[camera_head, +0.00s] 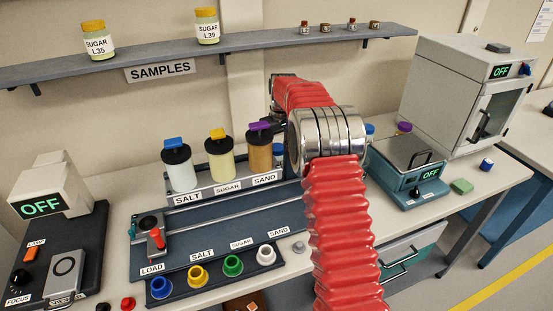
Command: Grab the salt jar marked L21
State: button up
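No jar with a readable L21 label is in view. Two yellow-lidded jars stand on the wall shelf: one reads SUGAR L35 (98,42), the other SUGAR L39 (207,27). A white-filled dispenser with a blue top (180,170) stands behind a SALT label on the bench, a different kind of vessel from the shelf jars. My red-sleeved arm rises through the middle of the picture. Its dark far end (279,124) is mostly hidden behind the arm's metal rings, close to the purple-topped sand dispenser (260,155). I cannot make out the fingers or anything held.
The shelf (250,48) also holds several tiny vials at right. A rail station (220,218) with coloured cups fills the bench middle. Dark instrument (60,245) at left; teal balance (408,170) and white oven (460,90) at right.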

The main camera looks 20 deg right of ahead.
jog(key=shift+c, duration=0.6)
jog(key=c, duration=1.3)
jog(key=shift+r, duration=0.15)
notch_tip(320, 180, up, 10)
jog(key=shift+f, duration=0.1)
